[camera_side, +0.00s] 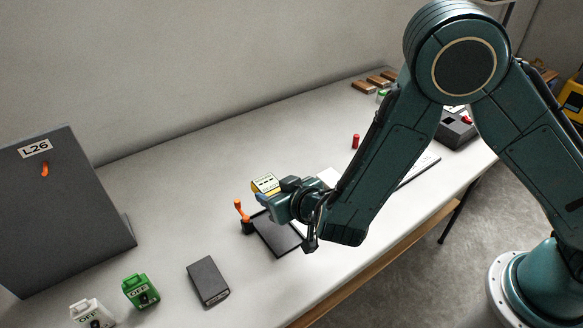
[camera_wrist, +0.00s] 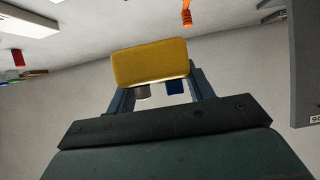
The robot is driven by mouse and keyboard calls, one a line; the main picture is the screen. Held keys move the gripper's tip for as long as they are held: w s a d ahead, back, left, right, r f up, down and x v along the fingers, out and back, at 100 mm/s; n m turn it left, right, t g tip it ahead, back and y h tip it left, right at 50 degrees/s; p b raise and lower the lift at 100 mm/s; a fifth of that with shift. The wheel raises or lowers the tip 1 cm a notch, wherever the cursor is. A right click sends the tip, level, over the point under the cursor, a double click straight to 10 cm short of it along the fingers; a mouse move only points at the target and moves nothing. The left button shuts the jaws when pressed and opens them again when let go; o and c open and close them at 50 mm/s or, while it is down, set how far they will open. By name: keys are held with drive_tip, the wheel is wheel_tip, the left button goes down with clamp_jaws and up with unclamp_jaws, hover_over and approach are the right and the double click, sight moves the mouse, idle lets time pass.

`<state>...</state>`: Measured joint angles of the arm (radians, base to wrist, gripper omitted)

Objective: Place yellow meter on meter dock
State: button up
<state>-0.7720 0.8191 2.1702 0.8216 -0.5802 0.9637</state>
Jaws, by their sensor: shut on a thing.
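The yellow meter (camera_side: 265,183) is at the tip of my gripper (camera_side: 274,193), raised above the table, with its pale face showing in the side view. In the wrist view its plain yellow side (camera_wrist: 150,62) sits between the two fingers of my gripper (camera_wrist: 155,88), which are shut on it. A flat black pad (camera_side: 276,235), which may be the meter dock, lies on the table below and is partly covered by my gripper. I cannot tell for sure that it is the dock.
An orange-handled item (camera_side: 242,212) stands upright at the pad's left edge. A dark box (camera_side: 208,281), a green OFF box (camera_side: 141,290) and a white OFF box (camera_side: 92,313) are nearer the front left. A grey L26 panel (camera_side: 62,210) stands far left. A red cylinder (camera_side: 355,141) stands behind.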

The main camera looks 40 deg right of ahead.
hover_over(279, 233)
drive_tip(key=shift+a+f, duration=0.1)
drive_tip(key=shift+f, duration=3.5)
drive_tip(key=shift+f, duration=0.15)
drive_tip(key=shift+f, duration=1.75)
drive_tip(key=shift+f, duration=0.1)
drive_tip(key=o, duration=1.2)
drive_tip(key=shift+s, duration=0.15)
drive_tip(key=v, duration=1.2)
